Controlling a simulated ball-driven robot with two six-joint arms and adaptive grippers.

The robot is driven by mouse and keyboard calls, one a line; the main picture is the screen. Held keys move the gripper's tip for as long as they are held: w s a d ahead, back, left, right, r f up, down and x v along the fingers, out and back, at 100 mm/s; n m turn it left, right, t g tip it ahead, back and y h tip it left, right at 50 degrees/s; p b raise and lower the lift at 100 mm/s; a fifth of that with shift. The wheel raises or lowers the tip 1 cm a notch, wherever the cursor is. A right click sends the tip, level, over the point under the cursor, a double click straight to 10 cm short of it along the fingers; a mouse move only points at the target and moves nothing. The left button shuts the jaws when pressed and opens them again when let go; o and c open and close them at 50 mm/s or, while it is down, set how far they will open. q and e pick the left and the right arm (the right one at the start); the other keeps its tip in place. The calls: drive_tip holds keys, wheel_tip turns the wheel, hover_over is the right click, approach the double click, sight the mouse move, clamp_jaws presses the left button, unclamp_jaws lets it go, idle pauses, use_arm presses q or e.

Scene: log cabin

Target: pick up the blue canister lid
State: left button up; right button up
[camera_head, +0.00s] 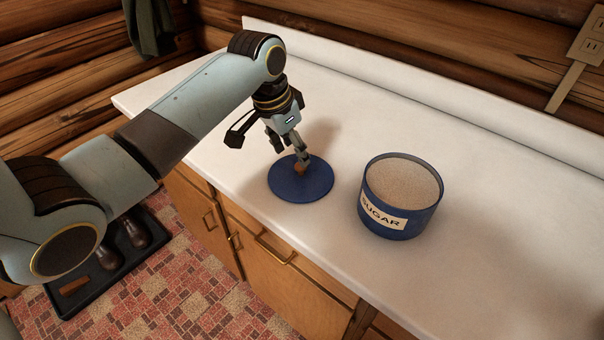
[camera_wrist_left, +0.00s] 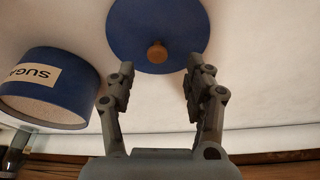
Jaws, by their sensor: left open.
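The blue canister lid (camera_head: 300,184) is a round disc with a small wooden knob (camera_head: 299,169), lying flat on the white counter near its front edge. The lid (camera_wrist_left: 135,25) and its knob (camera_wrist_left: 157,52) also show in the left wrist view. My left gripper (camera_head: 291,156) points down over the lid, close to the knob. In the left wrist view my left gripper (camera_wrist_left: 161,70) is open, with its fingers apart and the knob showing between and just beyond their tips. My right gripper is not in view.
The open blue sugar canister (camera_head: 385,225), full of sugar, stands to the right of the lid. The white counter (camera_head: 480,185) is clear elsewhere. A backsplash and log wall run behind it, and wooden cabinets (camera_head: 255,235) are below the front edge.

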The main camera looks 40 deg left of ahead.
sight(301, 171)
use_arm(q)
drive_tip(key=x, duration=0.5)
drive_tip(key=shift+w+d+f+p, duration=0.15)
drive_tip(key=shift+d+p, duration=0.1)
drive_tip(key=shift+p, duration=0.15)
clamp_jaws()
